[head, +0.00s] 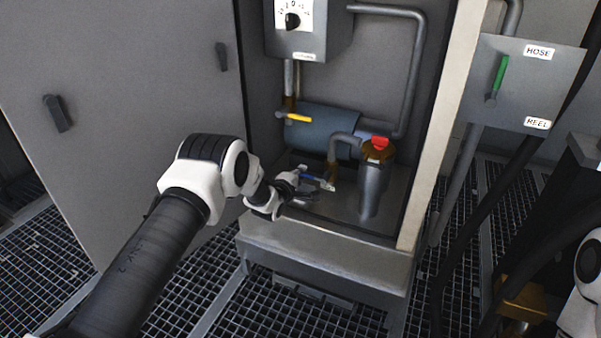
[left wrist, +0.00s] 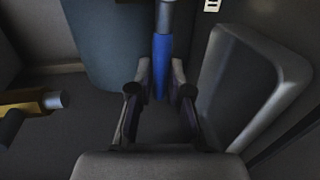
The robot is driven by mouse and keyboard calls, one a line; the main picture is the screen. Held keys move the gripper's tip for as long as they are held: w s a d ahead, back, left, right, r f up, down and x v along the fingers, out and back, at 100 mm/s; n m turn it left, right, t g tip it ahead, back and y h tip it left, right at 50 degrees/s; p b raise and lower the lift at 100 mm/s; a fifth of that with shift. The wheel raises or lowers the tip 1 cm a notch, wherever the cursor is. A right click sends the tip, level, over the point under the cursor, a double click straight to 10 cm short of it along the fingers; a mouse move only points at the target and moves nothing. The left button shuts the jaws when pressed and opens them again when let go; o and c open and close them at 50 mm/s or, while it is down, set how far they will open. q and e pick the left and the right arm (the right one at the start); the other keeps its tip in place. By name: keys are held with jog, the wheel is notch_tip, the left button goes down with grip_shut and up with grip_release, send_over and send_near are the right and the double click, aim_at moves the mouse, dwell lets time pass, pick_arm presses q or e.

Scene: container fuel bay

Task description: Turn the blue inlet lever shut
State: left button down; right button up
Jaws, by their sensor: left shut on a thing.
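The blue inlet lever (head: 313,178) sits low in the open cabinet, beside the brass fitting (head: 333,170) under a bent pipe. My left gripper (head: 303,182) reaches in from the left and is shut on the blue lever. In the left wrist view the lever's blue grip (left wrist: 162,62) runs between the two fingers (left wrist: 160,92), with a grey shank above it. The gripper hides part of the lever in the head view. My right gripper is not in view.
A grey filter canister (head: 372,190) with a red knob (head: 379,143) stands right of the lever. A blue-grey cylinder (head: 325,130) and a yellow lever (head: 297,118) are behind and above. The open door (head: 130,110) is left; the cabinet frame (head: 432,140) bounds the right.

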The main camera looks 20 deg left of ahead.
pick_arm(q)
jog(key=shift+d+f, duration=0.1)
dwell(0.4)
jog(key=c, duration=1.1)
grip_release()
jog(key=shift+s, duration=0.25)
jog(key=s, duration=0.3)
jog(key=s+r, duration=0.1)
jog(key=s, duration=0.3)
jog(key=s+r, duration=0.1)
jog(key=s, duration=0.3)
jog(key=shift+s+a+r, duration=0.15)
jog(key=shift+a+r, duration=0.05)
jog(key=shift+r, duration=0.05)
